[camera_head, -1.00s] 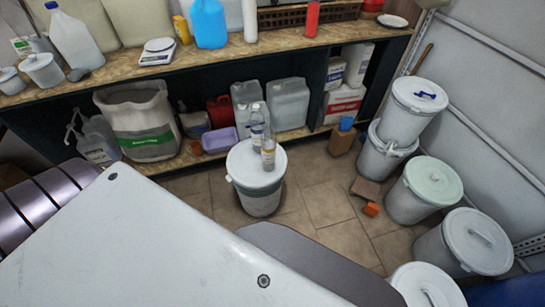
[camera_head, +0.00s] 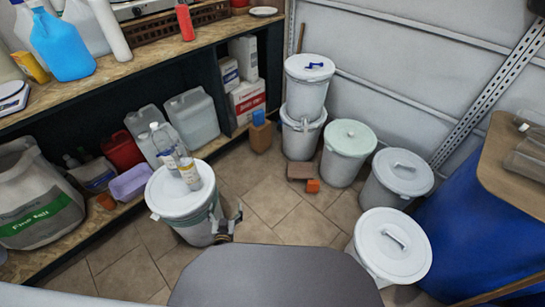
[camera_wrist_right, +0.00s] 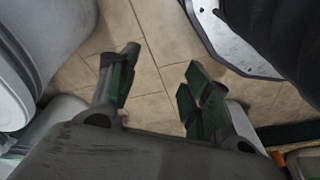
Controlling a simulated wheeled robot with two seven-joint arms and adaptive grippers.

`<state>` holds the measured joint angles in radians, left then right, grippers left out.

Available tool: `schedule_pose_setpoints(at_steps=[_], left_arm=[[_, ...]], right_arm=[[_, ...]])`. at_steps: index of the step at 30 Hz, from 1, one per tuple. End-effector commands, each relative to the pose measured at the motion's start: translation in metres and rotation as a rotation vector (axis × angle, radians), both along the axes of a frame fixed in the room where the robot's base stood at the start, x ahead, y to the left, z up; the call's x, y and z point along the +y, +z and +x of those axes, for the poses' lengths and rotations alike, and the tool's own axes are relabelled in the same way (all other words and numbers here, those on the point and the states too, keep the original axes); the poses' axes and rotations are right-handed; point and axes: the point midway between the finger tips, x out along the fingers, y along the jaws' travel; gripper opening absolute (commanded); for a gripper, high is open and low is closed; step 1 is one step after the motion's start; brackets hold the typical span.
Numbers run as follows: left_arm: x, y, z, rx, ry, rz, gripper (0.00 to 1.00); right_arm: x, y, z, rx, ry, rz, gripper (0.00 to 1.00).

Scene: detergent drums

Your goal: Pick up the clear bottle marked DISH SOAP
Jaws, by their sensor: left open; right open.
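Two clear bottles stand close together on the lid of a white drum (camera_head: 178,189) in the head view. The rear clear bottle (camera_head: 162,140) has a pale cap. I cannot read either label, so I cannot tell which is marked DISH SOAP. In the right wrist view my right gripper (camera_wrist_right: 158,80) is open and empty above the floor tiles.
Lidded drums (camera_head: 345,150) stand along the right wall, with a blue barrel (camera_head: 450,235) at far right. A shelf unit (camera_head: 150,72) with jugs runs along the left. An orange block (camera_head: 313,186) lies on the floor.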

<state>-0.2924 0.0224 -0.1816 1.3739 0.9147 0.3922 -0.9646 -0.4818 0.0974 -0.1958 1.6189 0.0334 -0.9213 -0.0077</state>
Motion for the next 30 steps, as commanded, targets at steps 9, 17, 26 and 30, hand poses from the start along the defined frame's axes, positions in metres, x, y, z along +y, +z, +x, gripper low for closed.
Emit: schedule_pose_setpoints(at_steps=[9,17,26,30], left_arm=[[0.022,0.039,0.026,-0.133,0.129,0.012,0.9],[0.043,0.07,0.036,-0.211,0.245,0.016,0.9],[0.068,0.097,0.038,-0.265,0.38,0.005,0.9],[0.079,0.107,0.036,-0.276,0.439,-0.004,0.9]], right_arm=[[0.008,0.02,0.018,-0.02,0.004,0.016,0.49],[0.013,0.042,0.027,-0.034,0.008,0.027,0.49],[0.018,0.07,0.032,-0.052,0.014,0.041,0.49],[0.019,0.083,0.032,-0.06,0.017,0.047,0.49]])
